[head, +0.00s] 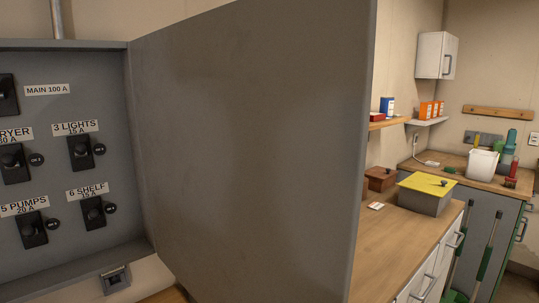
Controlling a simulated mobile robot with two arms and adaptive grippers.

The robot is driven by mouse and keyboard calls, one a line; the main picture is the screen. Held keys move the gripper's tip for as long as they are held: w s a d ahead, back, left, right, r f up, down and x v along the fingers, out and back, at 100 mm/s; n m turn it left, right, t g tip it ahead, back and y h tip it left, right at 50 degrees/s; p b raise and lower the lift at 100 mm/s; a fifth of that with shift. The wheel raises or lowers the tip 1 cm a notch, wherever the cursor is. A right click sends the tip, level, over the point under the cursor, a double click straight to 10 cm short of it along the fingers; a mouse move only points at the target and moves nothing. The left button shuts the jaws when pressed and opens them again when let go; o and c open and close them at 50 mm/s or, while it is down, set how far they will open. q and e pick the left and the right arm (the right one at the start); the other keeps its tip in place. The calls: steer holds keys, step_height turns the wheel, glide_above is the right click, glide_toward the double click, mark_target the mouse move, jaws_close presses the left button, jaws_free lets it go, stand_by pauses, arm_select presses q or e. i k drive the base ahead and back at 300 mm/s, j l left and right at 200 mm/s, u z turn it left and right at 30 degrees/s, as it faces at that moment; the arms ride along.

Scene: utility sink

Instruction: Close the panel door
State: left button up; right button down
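The panel door (250,150) is a large flat grey sheet that stands open, swung out toward me. Its hinge side meets the right edge of the grey electrical panel (62,180) on the left of the head view. The inside of the panel is exposed, with several black switches (80,152) and labels such as "MAIN 100 A", "3 LIGHTS" and "6 SHELF". The door's free edge (362,150) is near the middle right of the view. Neither of my grippers shows in the head view.
Behind the door to the right is a wooden counter (385,250) with a grey box with a yellow lid (428,192). Further back are a white bin (481,164), a wall cabinet (436,55) and shelves. Green-handled tools (486,262) lean at the right. A grey outlet (116,279) is below the panel.

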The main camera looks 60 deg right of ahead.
mark_target(254, 116)
steer(key=k+l, duration=0.1)
steer(key=l, duration=0.45)
steer(key=k+l, duration=0.1)
steer(key=l, duration=0.5)
steer(key=k+l, duration=0.1)
steer(key=l, duration=0.45)
